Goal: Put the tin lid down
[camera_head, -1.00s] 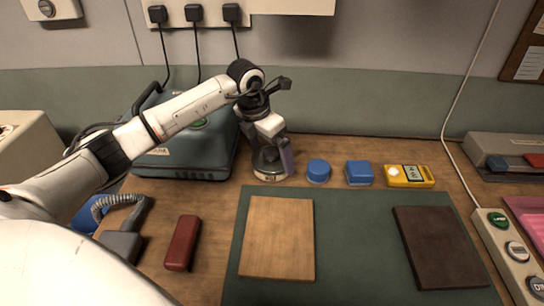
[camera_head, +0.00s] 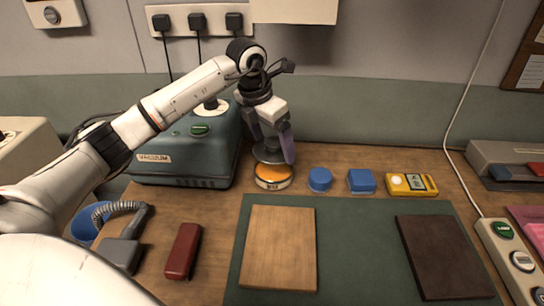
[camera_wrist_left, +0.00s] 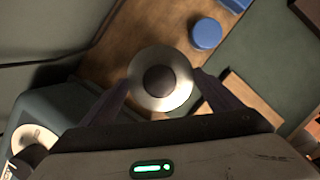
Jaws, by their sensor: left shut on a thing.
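My left gripper (camera_head: 273,148) is shut on the tin lid (camera_head: 268,155), a grey metal disc. The lid is held a little above the open tin (camera_head: 273,181), with a gap between them. The tin is short and round, with a pale labelled side and orange contents on top. In the left wrist view the lid (camera_wrist_left: 160,79) is a silver disc with a dark round knob between the two fingers, and it hides the tin. My right gripper is not in view.
A green vacuum machine (camera_head: 180,160) stands close left of the tin. A blue round piece (camera_head: 320,178), a blue block (camera_head: 361,180) and a yellow meter (camera_head: 411,184) stand to the right. A wooden board (camera_head: 278,250) and a dark board (camera_head: 445,255) lie on the green mat (camera_head: 355,265). A red case (camera_head: 184,250) lies at the front left.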

